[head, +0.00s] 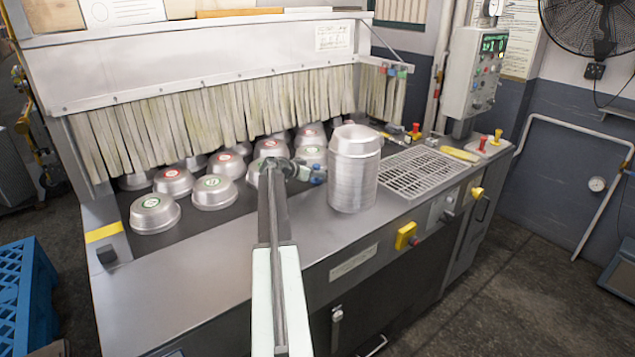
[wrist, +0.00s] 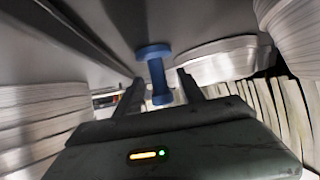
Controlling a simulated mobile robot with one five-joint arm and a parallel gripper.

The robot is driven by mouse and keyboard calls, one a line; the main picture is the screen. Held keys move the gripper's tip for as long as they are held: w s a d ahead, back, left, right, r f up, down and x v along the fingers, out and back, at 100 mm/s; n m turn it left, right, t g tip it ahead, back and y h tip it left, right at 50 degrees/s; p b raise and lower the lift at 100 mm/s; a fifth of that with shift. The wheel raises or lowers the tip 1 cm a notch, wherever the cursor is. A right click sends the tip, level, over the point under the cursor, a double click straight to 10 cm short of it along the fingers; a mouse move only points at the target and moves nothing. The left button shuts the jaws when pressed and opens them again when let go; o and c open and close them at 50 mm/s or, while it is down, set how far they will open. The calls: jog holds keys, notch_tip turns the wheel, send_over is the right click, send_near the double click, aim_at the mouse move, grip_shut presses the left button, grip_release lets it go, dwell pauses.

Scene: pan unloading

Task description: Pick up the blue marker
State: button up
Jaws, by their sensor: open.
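The blue marker (wrist: 157,72) is a spool-shaped piece with a wide round end and a narrow stem. In the head view it shows as a small blue shape (head: 318,174) just left of the tall pan stack, partly hidden by my gripper and hard to make out. My gripper (head: 297,170) reaches over the work surface beside it. In the wrist view my gripper (wrist: 159,86) is open, with a finger on each side of the marker's stem. I cannot tell whether either finger touches it.
A tall stack of metal pans (head: 352,180) stands close to the right of my gripper. Several upturned pans (head: 213,192) with red or green discs lie to the left and behind, near a strip curtain (head: 215,120). A metal grate (head: 418,172) lies right of the stack. The front ledge is clear.

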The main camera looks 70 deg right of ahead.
jog(key=shift+s+d+f, duration=0.2)
jog(key=shift+d+f, duration=0.15)
jog(key=shift+d, duration=0.2)
jog(key=shift+a+r, duration=0.1)
jog(key=shift+r, duration=0.05)
grip_shut()
dwell(0.8)
